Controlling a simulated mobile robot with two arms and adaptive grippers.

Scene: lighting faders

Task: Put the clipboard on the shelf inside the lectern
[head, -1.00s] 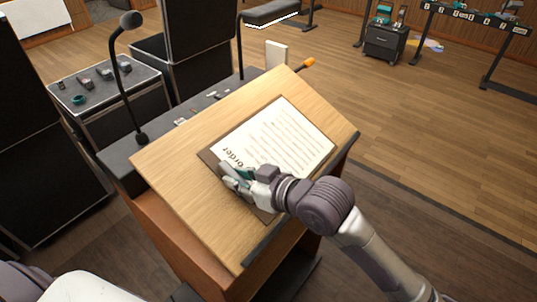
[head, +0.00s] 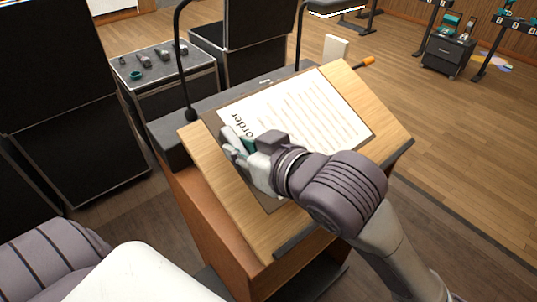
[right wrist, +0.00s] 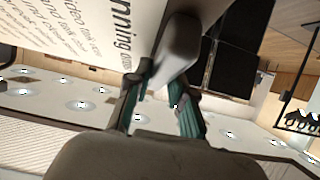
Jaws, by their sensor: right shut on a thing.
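The clipboard (head: 310,112) is a brown board with a white printed sheet. It lies over the sloped wooden top of the lectern (head: 392,118), apparently raised a little off it. My right gripper (head: 232,146) is shut on the clipboard's left edge. In the right wrist view the printed sheet (right wrist: 65,35) fills the upper left, beside the gripper fingers (right wrist: 160,98). The shelf inside the lectern is hidden from these views. My left gripper is not in view; only part of an arm of mine shows at the lower left.
A microphone gooseneck (head: 181,60) rises behind the lectern's left side, and another stands farther right. An orange-tipped thing (head: 366,62) sticks out at the top's back right corner. Black cases (head: 65,110) stand at the left.

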